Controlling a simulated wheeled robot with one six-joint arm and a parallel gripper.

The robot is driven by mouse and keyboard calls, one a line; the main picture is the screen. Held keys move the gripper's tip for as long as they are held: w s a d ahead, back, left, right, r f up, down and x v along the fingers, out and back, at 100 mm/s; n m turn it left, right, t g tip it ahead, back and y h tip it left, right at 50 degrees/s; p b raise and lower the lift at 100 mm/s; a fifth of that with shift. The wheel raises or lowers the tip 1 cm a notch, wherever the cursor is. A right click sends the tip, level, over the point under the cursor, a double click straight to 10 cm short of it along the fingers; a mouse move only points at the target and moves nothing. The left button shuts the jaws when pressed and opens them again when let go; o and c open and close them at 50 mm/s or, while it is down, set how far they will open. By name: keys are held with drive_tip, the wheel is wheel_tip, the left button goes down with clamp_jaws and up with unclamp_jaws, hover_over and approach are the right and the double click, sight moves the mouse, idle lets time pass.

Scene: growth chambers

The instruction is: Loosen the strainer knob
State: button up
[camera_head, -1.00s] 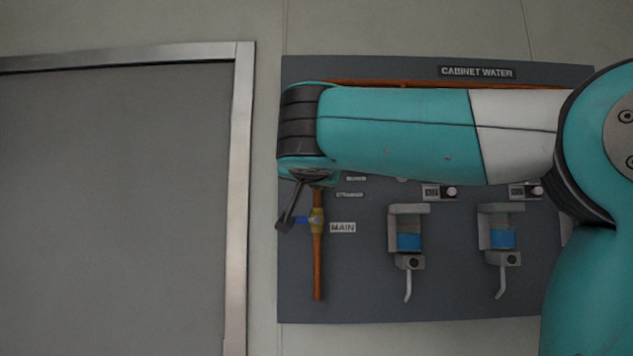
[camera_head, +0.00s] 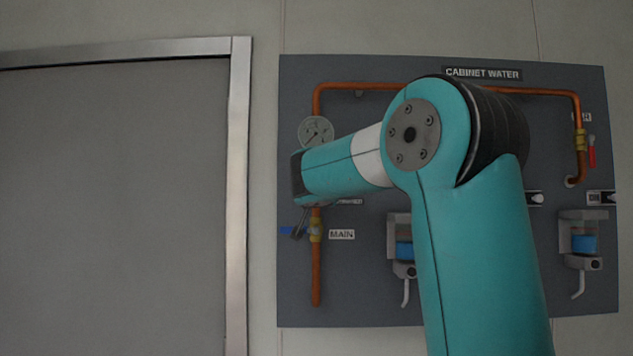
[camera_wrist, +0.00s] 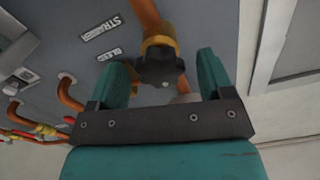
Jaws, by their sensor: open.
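The strainer knob (camera_wrist: 160,68) is black and lobed, under a brass fitting (camera_wrist: 158,38) on a copper pipe, in the wrist view. The STRAINER label (camera_wrist: 100,27) is beside it. My gripper (camera_wrist: 163,68) is open, with one teal finger on each side of the knob. Gaps show between the knob and both fingers, and I see no grip on it. In the head view my forearm hides the knob, and the STRAINER label (camera_head: 348,201) is partly covered.
The CABINET WATER panel (camera_head: 360,300) carries a gauge (camera_head: 316,132), a copper pipe and a blue-handled MAIN valve (camera_head: 315,230) close to my gripper. Two filter housings are at the right, including one (camera_head: 583,235). A metal-framed door (camera_head: 238,200) stands left of the panel.

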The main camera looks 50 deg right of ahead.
drive_tip(key=shift+w+d, duration=0.35)
drive_tip(key=shift+d, duration=0.1)
drive_tip(key=c, duration=0.9)
